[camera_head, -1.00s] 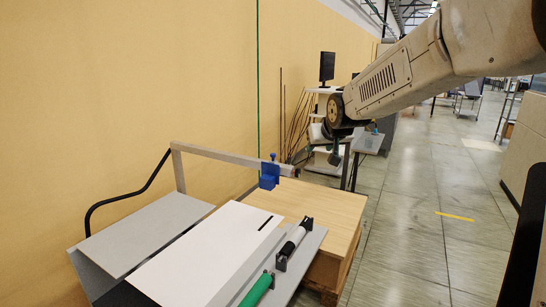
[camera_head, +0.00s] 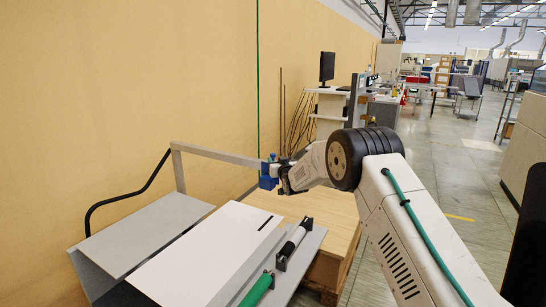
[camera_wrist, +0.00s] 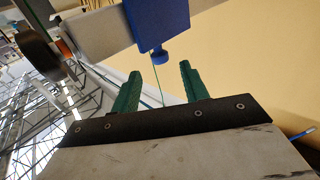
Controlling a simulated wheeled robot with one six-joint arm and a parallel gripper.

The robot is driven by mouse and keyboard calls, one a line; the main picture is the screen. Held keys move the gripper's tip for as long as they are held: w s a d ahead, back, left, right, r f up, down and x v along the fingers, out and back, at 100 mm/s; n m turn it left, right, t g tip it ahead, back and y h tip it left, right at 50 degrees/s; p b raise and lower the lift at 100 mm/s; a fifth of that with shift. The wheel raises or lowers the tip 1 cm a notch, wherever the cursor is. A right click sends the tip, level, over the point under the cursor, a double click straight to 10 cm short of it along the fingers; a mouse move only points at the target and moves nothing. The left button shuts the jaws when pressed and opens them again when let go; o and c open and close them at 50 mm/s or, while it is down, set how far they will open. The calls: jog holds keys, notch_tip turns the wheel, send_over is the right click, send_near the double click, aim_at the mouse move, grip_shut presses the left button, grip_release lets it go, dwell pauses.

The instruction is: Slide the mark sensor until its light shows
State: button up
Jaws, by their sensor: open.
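The mark sensor (camera_head: 267,177) is a small blue block with a knob, on a grey horizontal bar (camera_head: 218,155) above the machine's white sheet. In the wrist view the blue sensor (camera_wrist: 160,22) is at the top middle, its round knob pointing toward my gripper. My gripper (camera_wrist: 157,82) is open, with its two green fingers apart and the knob a little beyond and between their tips. In the head view my gripper (camera_head: 283,176) is close to the sensor's right side. No lit light shows on the sensor. A black mark (camera_head: 265,223) lies on the white sheet.
A wooden pallet (camera_head: 325,212) stands behind. A tan wall (camera_head: 130,80) bounds the left.

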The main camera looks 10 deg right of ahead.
aim_at(274, 156)
jog(key=shift+w+a, duration=0.2)
jog(key=shift+w, duration=0.95)
jog(key=shift+w+a, duration=0.15)
jog(key=shift+w, duration=1.05)
jog(key=shift+w+a, duration=0.2)
jog(key=shift+w, duration=0.95)
